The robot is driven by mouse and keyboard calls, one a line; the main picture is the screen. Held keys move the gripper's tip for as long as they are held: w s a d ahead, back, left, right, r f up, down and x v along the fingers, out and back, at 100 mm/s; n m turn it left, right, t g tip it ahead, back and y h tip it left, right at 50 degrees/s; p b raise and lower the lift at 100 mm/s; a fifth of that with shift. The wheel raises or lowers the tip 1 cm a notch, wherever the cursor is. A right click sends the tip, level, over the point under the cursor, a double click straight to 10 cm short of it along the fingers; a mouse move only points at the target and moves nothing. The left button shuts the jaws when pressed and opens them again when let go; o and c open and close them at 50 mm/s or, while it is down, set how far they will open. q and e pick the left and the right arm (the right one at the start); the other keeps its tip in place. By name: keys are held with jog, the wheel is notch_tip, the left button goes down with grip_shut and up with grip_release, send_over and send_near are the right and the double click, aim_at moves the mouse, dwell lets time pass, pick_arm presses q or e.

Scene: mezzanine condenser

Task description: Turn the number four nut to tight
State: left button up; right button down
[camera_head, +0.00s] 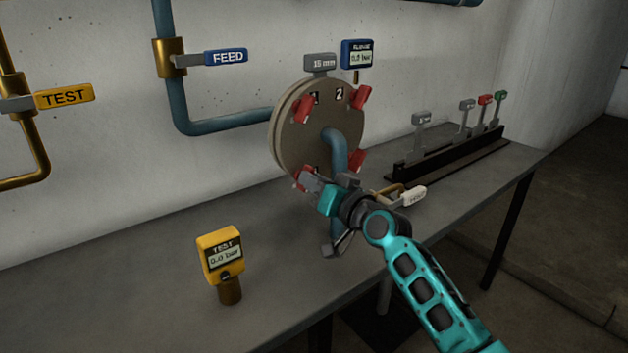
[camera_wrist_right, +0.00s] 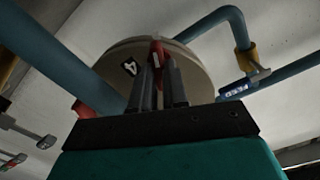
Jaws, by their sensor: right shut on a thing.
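The lower-left red nut (camera_head: 303,179) is partly hidden by my right gripper (camera_head: 318,187). In the right wrist view, the two dark fingers (camera_wrist_right: 159,85) are shut on the red nut (camera_wrist_right: 158,50), with the number 4 label (camera_wrist_right: 130,67) beside it on the plate. Another red nut (camera_wrist_right: 84,109) shows at left there. My left gripper is in neither view.
A yellow TEST gauge (camera_head: 221,255) stands at the bench front. A white-tagged handle (camera_head: 410,197) is right of my gripper. A dark rack (camera_head: 450,153) with tagged tools stands at the right. A blue pipe (camera_head: 336,150) runs from the plate's middle. Bench left is clear.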

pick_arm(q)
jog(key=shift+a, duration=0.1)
pick_arm(e)
jog(key=shift+m, duration=0.6)
jog(key=c, duration=1.1)
grip_release()
jog(key=shift+c, duration=0.2)
pick_arm(q)
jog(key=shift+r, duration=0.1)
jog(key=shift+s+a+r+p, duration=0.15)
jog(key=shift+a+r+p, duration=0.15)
jog(key=shift+p, duration=0.6)
pick_arm(e)
jog(key=v, duration=1.3)
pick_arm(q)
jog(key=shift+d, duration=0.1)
